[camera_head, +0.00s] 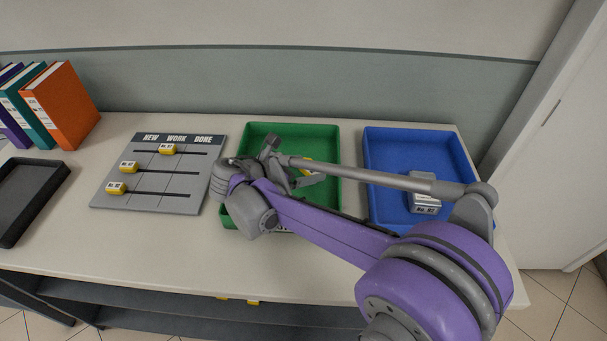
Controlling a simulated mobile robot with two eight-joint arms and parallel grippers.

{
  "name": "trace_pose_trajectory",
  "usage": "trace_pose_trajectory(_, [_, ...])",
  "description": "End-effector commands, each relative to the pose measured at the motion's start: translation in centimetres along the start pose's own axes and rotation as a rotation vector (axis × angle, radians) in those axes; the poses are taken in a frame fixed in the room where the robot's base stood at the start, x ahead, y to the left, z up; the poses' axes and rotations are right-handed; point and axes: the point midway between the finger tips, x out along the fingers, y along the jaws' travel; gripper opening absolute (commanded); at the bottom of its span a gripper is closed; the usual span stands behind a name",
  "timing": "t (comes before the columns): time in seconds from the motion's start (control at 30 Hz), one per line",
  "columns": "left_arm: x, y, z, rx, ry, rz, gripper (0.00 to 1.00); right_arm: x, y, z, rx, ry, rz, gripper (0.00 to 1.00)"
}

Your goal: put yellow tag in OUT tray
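A small yellow piece (307,168) shows inside the green tray (330,131), partly hidden by my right arm. My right gripper (290,165) is over the green tray, close to the yellow piece. My own arm links cover much of it, so I cannot tell whether it is open or holds the piece. A blue tray (453,147) stands to the right. It holds a grey item with a white label (425,198). I cannot read an OUT label on either tray. My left gripper is not in view.
A grey board (160,175) headed NEW, WORK, DONE carries yellow sliders on dark rails. Upright binders (62,105) and a black tray (28,200) are at the left. The table's front middle is clear. Small yellow bits (253,302) show on the shelf below.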

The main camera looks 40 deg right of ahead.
Motion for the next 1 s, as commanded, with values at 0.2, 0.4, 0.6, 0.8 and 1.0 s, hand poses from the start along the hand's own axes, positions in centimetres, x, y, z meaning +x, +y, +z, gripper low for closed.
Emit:
trace_pose_trajectory(0.2, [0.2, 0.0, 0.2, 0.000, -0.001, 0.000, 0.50, 1.2, 0.0, -2.1, 0.000, 0.000, 0.000, 0.39])
trace_pose_trajectory(0.4, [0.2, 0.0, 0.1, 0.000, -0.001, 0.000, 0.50, 1.2, 0.0, -2.1, 0.000, 0.000, 0.000, 0.39])
trace_pose_trajectory(0.6, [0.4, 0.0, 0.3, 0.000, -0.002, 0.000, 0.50, 1.3, 0.0, -2.3, 0.000, 0.000, 0.000, 1.00])
trace_pose_trajectory(0.8, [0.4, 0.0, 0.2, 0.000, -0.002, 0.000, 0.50, 1.2, 0.0, -2.3, 0.000, 0.000, 0.000, 1.00])
trace_pose_trajectory(1.0, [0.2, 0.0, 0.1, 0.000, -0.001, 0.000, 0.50, -0.1, 0.0, -2.1, -0.001, 0.001, 0.002, 1.00])
